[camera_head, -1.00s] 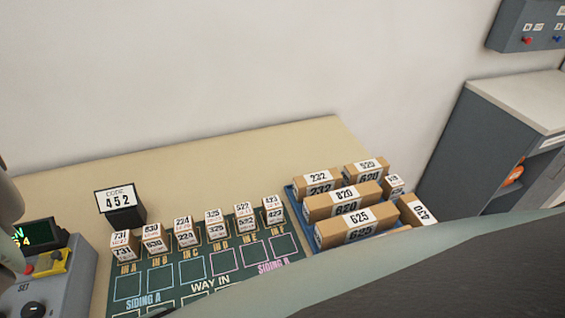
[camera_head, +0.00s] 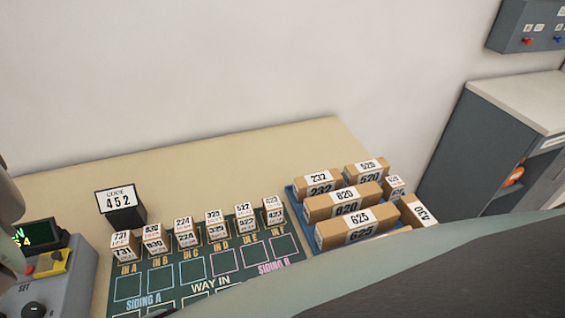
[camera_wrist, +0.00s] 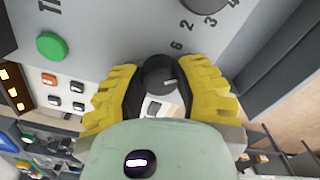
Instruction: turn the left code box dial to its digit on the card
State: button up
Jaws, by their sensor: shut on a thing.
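The code card (camera_head: 120,200) stands upright on a black block on the bench and reads 452. A grey code box with a dial (camera_head: 33,310) marked SET sits at the lower left of the head view, cut off by the frame. In the wrist view my gripper (camera_wrist: 160,88) has its yellow fingers shut on a dark round knob (camera_wrist: 158,72). Printed digits and part of another dark dial (camera_wrist: 203,4) show above it. I cannot tell where the held knob's pointer stands against its digits. The gripper tips are not clear in the head view.
A small screen with green characters (camera_head: 36,235) stands at the left, its text partly hidden. Numbered blocks stand along a green siding mat (camera_head: 130,287). Larger parcels sit in a blue tray to the right. A green button (camera_wrist: 51,46) is near my gripper.

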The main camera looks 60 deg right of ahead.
grip_shut()
jog(key=m, duration=0.4)
jog(key=shift+m+b, duration=0.4)
jog(key=shift+m, duration=1.5)
jog(key=o, duration=1)
grip_release()
jog(key=shift+c, duration=0.2)
